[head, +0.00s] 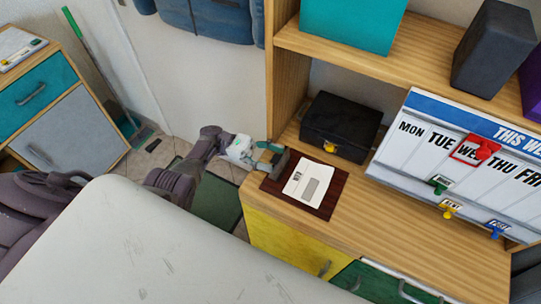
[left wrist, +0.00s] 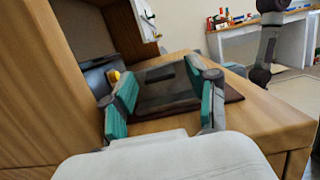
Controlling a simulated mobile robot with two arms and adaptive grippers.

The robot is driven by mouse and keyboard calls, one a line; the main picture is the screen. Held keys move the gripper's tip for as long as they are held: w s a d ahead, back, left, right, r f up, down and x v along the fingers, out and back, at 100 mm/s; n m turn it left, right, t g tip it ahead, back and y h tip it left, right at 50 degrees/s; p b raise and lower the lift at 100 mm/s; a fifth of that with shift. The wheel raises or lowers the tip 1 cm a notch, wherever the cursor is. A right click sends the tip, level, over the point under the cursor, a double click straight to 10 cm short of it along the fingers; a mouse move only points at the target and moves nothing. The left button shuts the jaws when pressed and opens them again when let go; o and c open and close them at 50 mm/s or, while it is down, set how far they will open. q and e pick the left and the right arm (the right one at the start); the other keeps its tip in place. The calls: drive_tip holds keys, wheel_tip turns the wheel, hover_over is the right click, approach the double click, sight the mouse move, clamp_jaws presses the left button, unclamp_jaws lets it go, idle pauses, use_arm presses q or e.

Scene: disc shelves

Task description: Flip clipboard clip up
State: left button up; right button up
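The dark red-brown clipboard (head: 328,200) lies flat on the wooden shelf top, near its left edge. White paper (head: 308,186) lies on it. Its grey metal clip (head: 279,165) is at the left end, partly hidden by my left gripper (head: 267,157). In the left wrist view, the left gripper (left wrist: 165,105) is open, with teal pads on either side of the dark clip plate (left wrist: 165,80) and nothing held. The clipboard's edge (left wrist: 234,97) shows past the right finger. I cannot tell the clip's exact angle or whether a finger touches it. My right gripper is not in view.
A black box (head: 341,122) with a yellow latch stands right behind the clipboard. A weekday board (head: 420,160) with coloured clips stands to the right. A wooden upright (head: 285,80) rises at the left back. The shelf top in front (head: 400,230) is clear.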

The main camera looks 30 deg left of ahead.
use_arm(q)
drive_tip(key=shift+r, duration=0.1)
wheel_tip(320, 180, up, 10)
idle(0.7)
drive_tip(key=shift+s+f, duration=0.1)
drive_tip(key=shift+f, duration=0.1)
